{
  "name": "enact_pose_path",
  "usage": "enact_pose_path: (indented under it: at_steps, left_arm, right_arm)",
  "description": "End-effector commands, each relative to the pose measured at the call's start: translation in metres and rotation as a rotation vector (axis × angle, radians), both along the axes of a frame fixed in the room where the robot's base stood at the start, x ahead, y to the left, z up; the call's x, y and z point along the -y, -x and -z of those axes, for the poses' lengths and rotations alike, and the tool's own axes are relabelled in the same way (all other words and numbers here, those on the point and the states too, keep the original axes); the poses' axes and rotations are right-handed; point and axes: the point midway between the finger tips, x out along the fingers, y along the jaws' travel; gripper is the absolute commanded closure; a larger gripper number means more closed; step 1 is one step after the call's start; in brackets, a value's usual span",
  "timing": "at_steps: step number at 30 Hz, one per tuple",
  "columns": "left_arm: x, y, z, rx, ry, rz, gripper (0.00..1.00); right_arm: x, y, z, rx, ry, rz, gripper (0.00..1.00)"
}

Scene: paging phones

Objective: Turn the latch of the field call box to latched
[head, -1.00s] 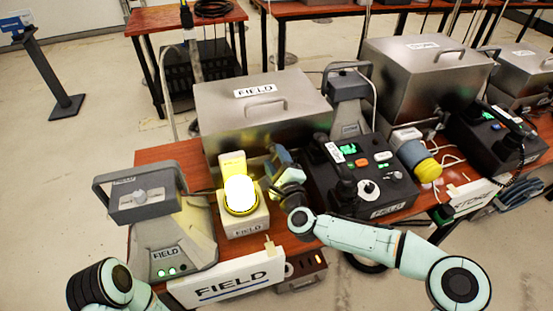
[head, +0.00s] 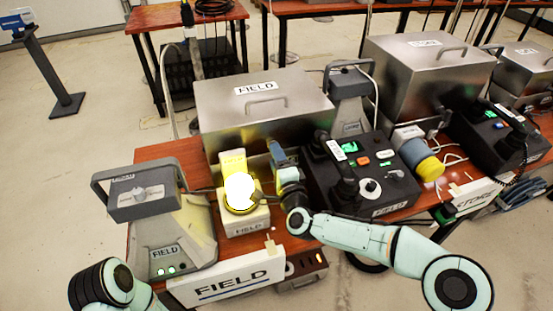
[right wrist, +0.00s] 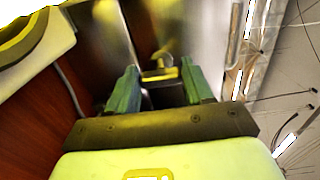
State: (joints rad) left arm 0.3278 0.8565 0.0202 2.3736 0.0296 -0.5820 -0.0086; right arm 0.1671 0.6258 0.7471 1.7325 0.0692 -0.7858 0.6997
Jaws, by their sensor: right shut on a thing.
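The field call box (head: 225,120) is a steel box with a FIELD label and a top handle, on the wooden table. Its latch (right wrist: 160,68) is a small metal piece on the front face, seen in the right wrist view. My right gripper (right wrist: 160,85) has its two green fingers on either side of the latch and is shut on it. In the head view my right gripper (head: 278,160) is low at the box's front, and the latch is hidden there. My left arm shows at the lower left, but its gripper is out of view.
A glowing lamp (head: 239,190) on a pale base stands close left of my right gripper. A dark console (head: 385,190) with buttons and a handset is close on the right. A grey FIELD unit (head: 170,235) stands at the left. A FIELD sign (head: 235,280) lines the front edge.

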Motion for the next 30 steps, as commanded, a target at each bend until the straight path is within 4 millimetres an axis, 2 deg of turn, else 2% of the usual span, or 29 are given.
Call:
enact_pose_path:
  at_steps: [12, 13, 15, 25, 30]
  left_arm:
    - [0.000, 0.000, 0.000, -0.001, 0.000, 0.000, 1.00]
    - [0.000, 0.000, 0.000, -0.001, 0.000, 0.000, 1.00]
    - [0.000, 0.000, 0.000, -0.001, 0.000, 0.000, 1.00]
    - [0.000, 0.000, 0.000, 0.001, 0.000, 0.000, 1.00]
    - [0.001, -0.005, -0.005, 0.016, 0.000, 0.000, 1.00]
  right_arm:
    - [0.000, 0.000, 0.000, 0.004, 0.008, 0.001, 0.79]
    - [0.000, 0.000, 0.000, 0.004, 0.008, 0.001, 0.39]
    - [0.000, 0.000, 0.000, 0.003, 0.007, 0.001, 0.23]
    - [0.001, 0.002, 0.000, 0.002, 0.007, 0.000, 0.23]
    - [0.007, 0.019, -0.001, 0.003, 0.009, 0.000, 0.23]
